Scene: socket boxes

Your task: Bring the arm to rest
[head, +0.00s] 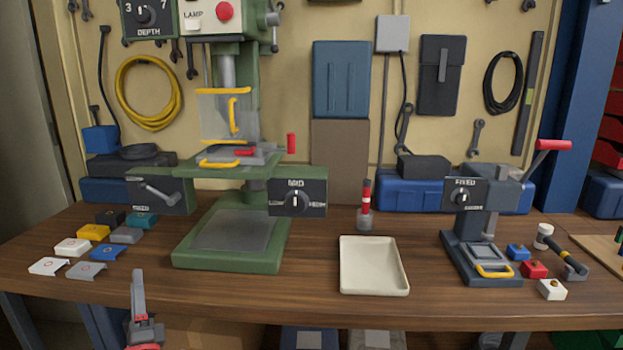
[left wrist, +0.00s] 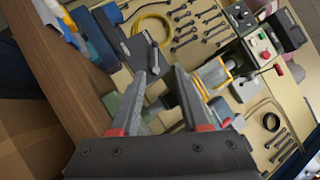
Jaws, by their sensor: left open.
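My left gripper (head: 140,305) shows at the bottom left of the head view, at the front edge of the workbench (head: 330,312). It is apart from the plates and the machine on the bench. In the left wrist view its two fingers (left wrist: 170,85) stand apart with nothing between them. The wrist view is tilted and looks past the fingers toward the drill press and the tool wall. My right gripper is not in view.
A green drill press (head: 185,255) stands behind. Several coloured plates (head: 93,232) lie at the left. A cream tray (head: 373,290) sits right of centre. A small press (head: 465,250) and several small blocks (head: 534,269) are at the right. The bench front left of the tray is clear.

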